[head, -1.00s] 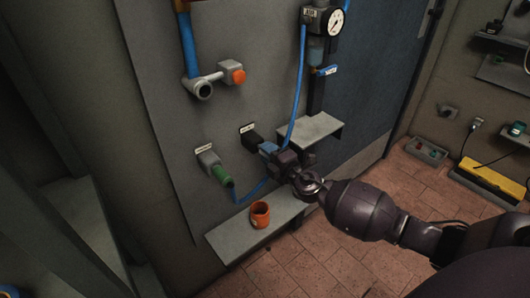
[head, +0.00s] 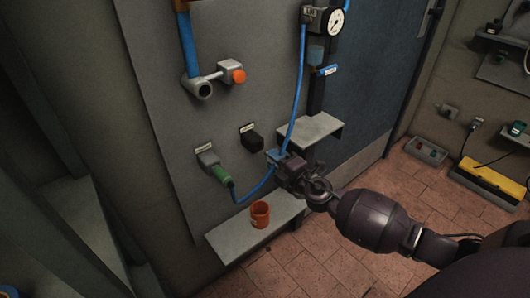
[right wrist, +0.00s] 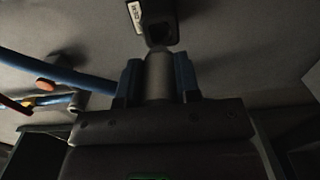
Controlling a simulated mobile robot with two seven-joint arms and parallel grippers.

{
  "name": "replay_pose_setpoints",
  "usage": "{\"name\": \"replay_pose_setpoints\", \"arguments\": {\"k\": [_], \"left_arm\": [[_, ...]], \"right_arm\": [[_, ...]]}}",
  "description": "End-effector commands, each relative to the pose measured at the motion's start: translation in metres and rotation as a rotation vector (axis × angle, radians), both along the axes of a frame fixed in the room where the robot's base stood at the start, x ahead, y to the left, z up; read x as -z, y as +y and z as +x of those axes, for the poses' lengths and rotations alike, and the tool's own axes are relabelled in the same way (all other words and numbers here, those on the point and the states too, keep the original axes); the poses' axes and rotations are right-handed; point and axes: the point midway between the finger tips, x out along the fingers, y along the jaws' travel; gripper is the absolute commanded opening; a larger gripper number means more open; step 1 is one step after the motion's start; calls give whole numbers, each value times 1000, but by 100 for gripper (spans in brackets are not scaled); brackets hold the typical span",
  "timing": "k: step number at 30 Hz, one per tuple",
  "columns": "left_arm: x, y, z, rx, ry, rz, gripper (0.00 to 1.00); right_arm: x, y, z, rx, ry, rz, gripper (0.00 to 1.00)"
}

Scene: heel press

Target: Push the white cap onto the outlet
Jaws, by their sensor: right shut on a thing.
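My right gripper (head: 279,158) is in front of the grey wall panel, shut. In the right wrist view its two blue fingers (right wrist: 158,80) hold a grey cylindrical piece (right wrist: 159,75). I cannot tell whether this is the white cap; nothing clearly white and cap-shaped shows. Beyond its tip is a black socket (right wrist: 158,22) with a white label; they line up in that view. In the head view the gripper is apart from the black socket (head: 251,140), below and right of it. A grey pipe outlet (head: 203,90) opens from the panel higher up. My left gripper is not in view.
An orange mug (head: 260,214) stands on the low shelf (head: 230,241) below. A second shelf (head: 312,128) juts out behind the gripper. An orange knob (head: 237,76) is above.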

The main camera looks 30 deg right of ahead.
Motion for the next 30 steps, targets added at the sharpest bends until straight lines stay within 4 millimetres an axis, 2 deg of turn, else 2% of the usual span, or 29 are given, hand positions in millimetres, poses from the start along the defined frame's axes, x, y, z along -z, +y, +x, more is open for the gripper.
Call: {"name": "replay_pose_setpoints", "arguments": {"k": [7, 20, 30], "left_arm": [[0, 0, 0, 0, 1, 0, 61], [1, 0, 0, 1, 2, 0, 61], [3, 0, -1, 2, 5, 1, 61]], "right_arm": [[0, -1, -7, 1, 0, 0, 0], [0, -1, -9, 0, 0, 0, 0], [0, -3, -24, 0, 1, 1, 0]]}}
